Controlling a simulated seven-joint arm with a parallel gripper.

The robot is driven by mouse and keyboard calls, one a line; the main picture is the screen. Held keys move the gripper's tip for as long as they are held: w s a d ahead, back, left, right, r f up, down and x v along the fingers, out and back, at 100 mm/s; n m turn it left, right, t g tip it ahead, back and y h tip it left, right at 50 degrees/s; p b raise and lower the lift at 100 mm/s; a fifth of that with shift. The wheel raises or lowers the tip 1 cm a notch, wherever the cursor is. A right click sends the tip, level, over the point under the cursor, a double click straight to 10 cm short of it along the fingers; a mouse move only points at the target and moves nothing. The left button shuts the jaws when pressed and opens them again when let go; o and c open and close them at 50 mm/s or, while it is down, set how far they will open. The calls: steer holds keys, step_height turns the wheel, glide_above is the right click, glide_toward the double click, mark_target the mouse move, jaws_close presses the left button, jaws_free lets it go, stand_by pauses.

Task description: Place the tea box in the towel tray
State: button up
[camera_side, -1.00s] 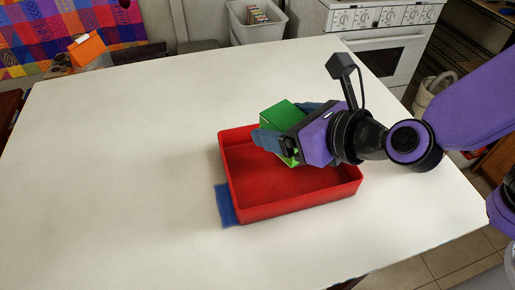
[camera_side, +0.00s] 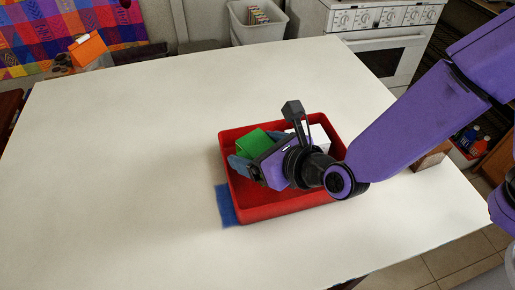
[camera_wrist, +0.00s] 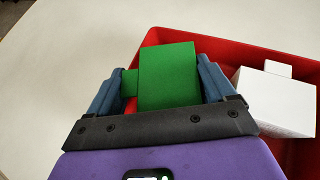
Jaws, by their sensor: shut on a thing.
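A green box (camera_side: 252,143) is held in my gripper (camera_side: 257,152); no lettering shows on it. In the wrist view the green box (camera_wrist: 168,75) sits between both fingers of my gripper (camera_wrist: 162,82). The red tray (camera_side: 285,210) stands on the table, with a blue towel (camera_side: 224,205) sticking out under its left side. The green box is over the left back part of the tray; I cannot tell whether it touches the floor. My wrist hides much of the tray's inside.
A white box (camera_side: 319,138) is in the tray's right back part, and it shows in the wrist view (camera_wrist: 272,98). A brown box (camera_side: 431,158) stands at the table's right, partly behind my arm. The table (camera_side: 120,170) left of the tray is clear.

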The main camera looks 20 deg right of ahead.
steer(key=shift+f, duration=0.6)
steer(key=o, duration=1)
steer(key=shift+c, duration=0.2)
steer(key=shift+r, duration=0.1)
steer(key=shift+r, duration=0.3)
steer(key=v, duration=1.2)
steer(key=shift+r, duration=0.15)
